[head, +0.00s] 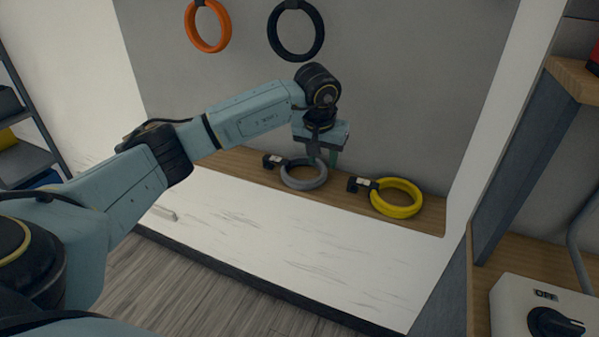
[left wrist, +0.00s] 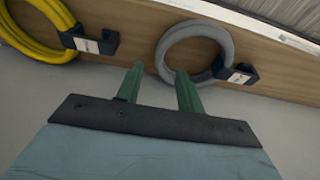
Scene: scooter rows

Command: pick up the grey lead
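The grey lead (head: 304,174) is a coiled ring with a black plug that bears a white label. It lies on a wooden shelf (head: 240,163) against the grey back wall. In the left wrist view the grey lead (left wrist: 196,44) lies just beyond my fingertips. My left gripper (head: 325,157) is over the coil's back edge, pointing down. I cannot tell whether a finger touches the coil. My right gripper is not in view.
A yellow lead (head: 397,198) lies on the same shelf to the right. An orange ring (head: 208,26) and a black ring (head: 295,31) hang on the wall above. A grey box with an OFF dial (head: 545,310) stands at lower right.

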